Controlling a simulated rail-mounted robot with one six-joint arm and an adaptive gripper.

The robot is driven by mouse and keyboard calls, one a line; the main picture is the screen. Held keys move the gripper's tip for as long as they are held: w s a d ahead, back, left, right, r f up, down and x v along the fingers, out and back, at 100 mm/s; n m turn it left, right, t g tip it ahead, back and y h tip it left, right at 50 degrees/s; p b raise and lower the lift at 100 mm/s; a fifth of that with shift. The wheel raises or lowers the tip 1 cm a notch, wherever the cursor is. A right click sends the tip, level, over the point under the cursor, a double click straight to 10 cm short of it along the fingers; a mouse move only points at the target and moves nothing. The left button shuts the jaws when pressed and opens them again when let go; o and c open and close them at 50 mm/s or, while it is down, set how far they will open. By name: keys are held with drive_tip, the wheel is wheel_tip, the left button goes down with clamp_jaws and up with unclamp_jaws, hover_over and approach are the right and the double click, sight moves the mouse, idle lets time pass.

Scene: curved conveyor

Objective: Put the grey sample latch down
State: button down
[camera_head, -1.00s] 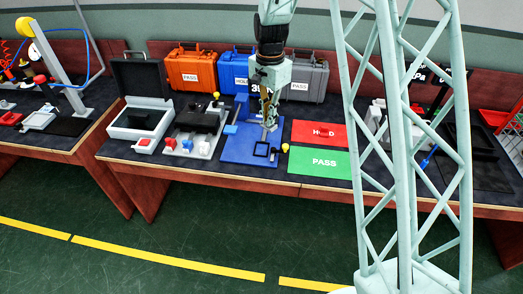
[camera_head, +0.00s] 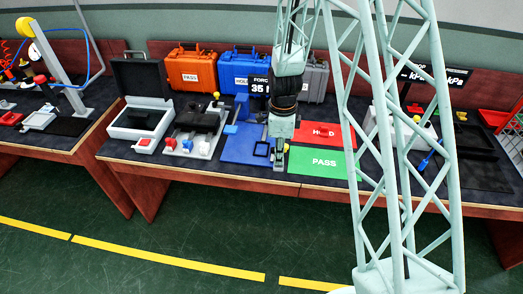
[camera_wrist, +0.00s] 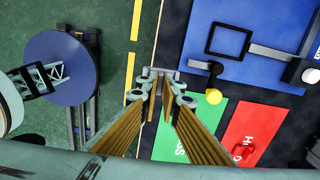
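My gripper (camera_head: 279,165) points down near the front edge of the bench, between the blue fixture plate (camera_head: 240,148) and the green PASS mat (camera_head: 323,163). In the wrist view my gripper's fingers (camera_wrist: 162,86) reach forward with their brown inner sides close together at the tips. Small grey parts show at the tips; I cannot tell whether they are the grey sample latch or the fingertips. I make out the latch for certain in neither view. The red HOLD mat (camera_head: 320,134) lies behind the PASS mat and carries a small red object (camera_wrist: 243,152).
Orange (camera_head: 196,68), blue (camera_head: 238,69) and grey (camera_head: 315,78) cases line the back. Much of the PASS mat is clear.

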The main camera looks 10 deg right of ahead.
drive_tip(key=shift+s+f+m, duration=0.2)
drive_tip(key=shift+s+m, duration=0.1)
drive_tip(key=shift+w, duration=0.1)
hover_over(261, 150)
drive_tip(key=shift+w+d+f+b, duration=0.1)
drive_tip(key=shift+f+b, duration=0.2)
drive_tip(key=shift+f, duration=0.45)
drive_tip(key=shift+f, duration=0.1)
idle(0.3)
drive_tip(key=shift+f, duration=1.65)
drive_tip(key=shift+f+b, duration=0.2)
drive_tip(key=shift+b, duration=0.15)
drive_tip(key=c, duration=2.9)
unclamp_jaws()
drive_tip(key=shift+o, duration=0.2)
drive_tip(key=shift+r, duration=0.15)
